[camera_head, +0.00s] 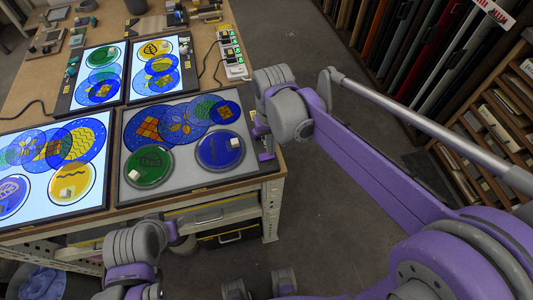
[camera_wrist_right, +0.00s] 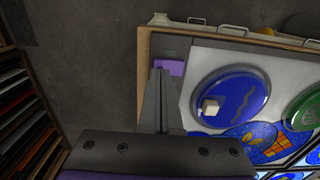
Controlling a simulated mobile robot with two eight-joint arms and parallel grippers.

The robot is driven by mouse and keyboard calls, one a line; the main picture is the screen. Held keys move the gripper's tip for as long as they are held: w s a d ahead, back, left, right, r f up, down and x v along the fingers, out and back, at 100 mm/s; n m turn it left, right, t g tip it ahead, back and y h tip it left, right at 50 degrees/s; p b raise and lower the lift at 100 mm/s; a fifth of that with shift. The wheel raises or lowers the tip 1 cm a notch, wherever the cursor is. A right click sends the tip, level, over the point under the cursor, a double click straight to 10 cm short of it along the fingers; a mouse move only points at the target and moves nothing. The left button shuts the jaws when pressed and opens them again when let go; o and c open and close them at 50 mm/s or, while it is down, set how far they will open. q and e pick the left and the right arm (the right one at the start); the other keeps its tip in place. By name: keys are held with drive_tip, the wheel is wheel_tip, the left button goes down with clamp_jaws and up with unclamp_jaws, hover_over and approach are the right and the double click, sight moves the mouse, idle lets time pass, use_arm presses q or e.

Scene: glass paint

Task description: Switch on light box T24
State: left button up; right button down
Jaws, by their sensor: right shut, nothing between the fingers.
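One light box (camera_head: 185,187) at the front right of the table is dark, its panel grey, while the others glow white. Its label is too small to read as T24. Painted glass and a green and a blue disc lie on it. My right gripper (camera_head: 265,148) is shut and empty at the right edge of this box, by its front right corner. In the right wrist view its fingers (camera_wrist_right: 158,95) point at the dark frame beside the blue disc (camera_wrist_right: 230,97). A purple patch (camera_wrist_right: 174,67) shows at their tips; contact is unclear. My left gripper (camera_head: 178,234) is low before the table, its jaws unclear.
Lit light boxes stand left (camera_head: 52,207) and behind (camera_head: 98,100). A power strip (camera_head: 232,55) with green lights lies at the table's right edge. Racks of coloured sheets (camera_head: 425,50) stand at the right. The floor (camera_head: 330,195) between is clear.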

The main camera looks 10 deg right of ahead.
use_arm(q)
drive_tip(key=shift+s+f+b, duration=0.2)
drive_tip(key=shift+f+b, duration=0.4)
drive_tip(key=shift+f, duration=0.1)
use_arm(e)
drive_tip(key=shift+f, duration=0.95)
drive_tip(key=shift+r+p, duration=2.15)
drive_tip(key=shift+r, duration=1.45)
use_arm(q)
drive_tip(key=r, duration=0.1)
drive_tip(key=w+r, duration=0.1)
drive_tip(key=r, duration=0.1)
drive_tip(key=w+r, duration=0.1)
drive_tip(key=r, duration=0.1)
drive_tip(key=shift+r, duration=0.2)
use_arm(e)
drive_tip(key=shift+f, duration=0.1)
use_arm(q)
drive_tip(key=shift+s, duration=0.15)
use_arm(e)
drive_tip(key=s+d+f+t, duration=0.2)
drive_tip(key=s+d, duration=0.1)
drive_tip(key=s, duration=0.3)
drive_tip(key=s+d+f+t, duration=0.2)
drive_tip(key=s+d+t, duration=0.1)
drive_tip(key=s, duration=0.4)
drive_tip(key=shift+d+f+t, duration=0.3)
drive_tip(key=c, duration=1.5)
unclamp_jaws()
drive_tip(key=shift+c, duration=0.2)
